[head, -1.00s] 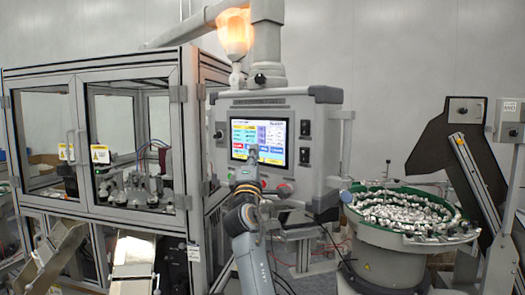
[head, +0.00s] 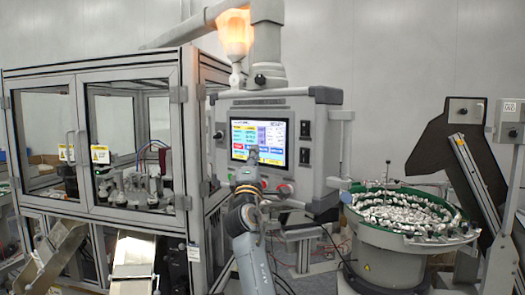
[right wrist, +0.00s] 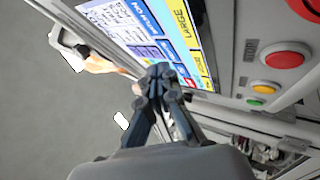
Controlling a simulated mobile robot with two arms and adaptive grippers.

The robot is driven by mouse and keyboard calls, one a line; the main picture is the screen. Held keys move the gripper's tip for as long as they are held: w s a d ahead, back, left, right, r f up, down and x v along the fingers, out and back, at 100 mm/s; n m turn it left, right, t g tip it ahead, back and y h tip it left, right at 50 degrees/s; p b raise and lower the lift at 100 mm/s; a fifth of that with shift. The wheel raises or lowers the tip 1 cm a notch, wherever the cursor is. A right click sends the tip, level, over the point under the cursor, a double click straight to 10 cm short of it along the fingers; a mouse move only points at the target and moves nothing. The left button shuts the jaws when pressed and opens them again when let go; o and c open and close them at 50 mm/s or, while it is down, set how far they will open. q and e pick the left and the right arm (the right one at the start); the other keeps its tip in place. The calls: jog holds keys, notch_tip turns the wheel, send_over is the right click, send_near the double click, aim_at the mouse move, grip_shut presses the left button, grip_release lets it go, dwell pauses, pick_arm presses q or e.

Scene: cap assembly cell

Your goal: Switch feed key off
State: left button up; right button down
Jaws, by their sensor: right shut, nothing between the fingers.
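The control panel (head: 308,184) hangs in the middle of the head view, with a lit touchscreen (head: 290,150) showing coloured keys. The screen (right wrist: 150,32) also fills the upper middle of the right wrist view. Its labels are too small or cut off for me to pick out the feed key. My right gripper (head: 253,153) is at the lower left part of the screen. Its fingertips (right wrist: 160,71) are together and empty, over or very close to the screen's keys; I cannot tell whether they touch. My left gripper is not in view.
A red button (right wrist: 288,58), a yellow one (right wrist: 266,88) and a green one (right wrist: 254,101) sit beside the screen. A glass-doored machine (head: 85,215) stands left; a feeder bowl (head: 375,236) full of shiny parts stands right. A lamp (head: 234,35) glows above.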

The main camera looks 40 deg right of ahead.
jog(key=shift+d, duration=0.15)
dwell(0.3)
jog(key=shift+w+d, duration=0.1)
jog(key=shift+d, duration=0.15)
jog(key=shift+d, duration=0.2)
dwell(0.4)
jog(key=shift+a, duration=0.7)
jog(key=shift+s+a, duration=0.25)
jog(key=shift+a, duration=0.55)
jog(key=shift+s+a, duration=0.2)
jog(key=shift+a, duration=0.6)
jog(key=shift+s+a, duration=0.25)
jog(key=shift+a, duration=0.55)
